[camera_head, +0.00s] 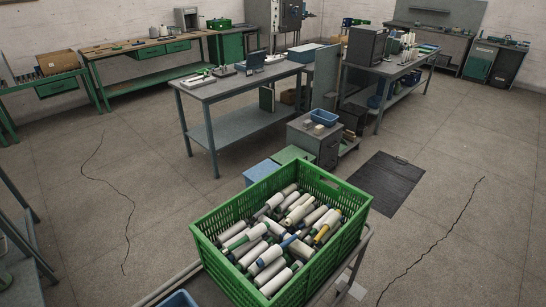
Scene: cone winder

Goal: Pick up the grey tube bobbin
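A green plastic crate (211,258) stands in the lower middle of the head view, on what looks like a grey-framed cart (363,240). It holds a jumbled heap of several bobbins (275,283), mostly wound with white or pale yarn. Their tube ends show in grey, blue, green and yellow. A greyish tube end shows near the crate's left part (262,212), but I cannot tell for sure which bobbin is the grey tube one. Many bobbins are partly hidden under others. Neither of my grippers is in view.
A grey workbench (240,84) stands beyond the crate, with a grey cabinet (315,143) carrying a blue bin (324,117) nearer. A dark floor mat (387,182) lies to the right. The floor is open on both sides. Part of a blue bin (179,300) shows at the bottom edge.

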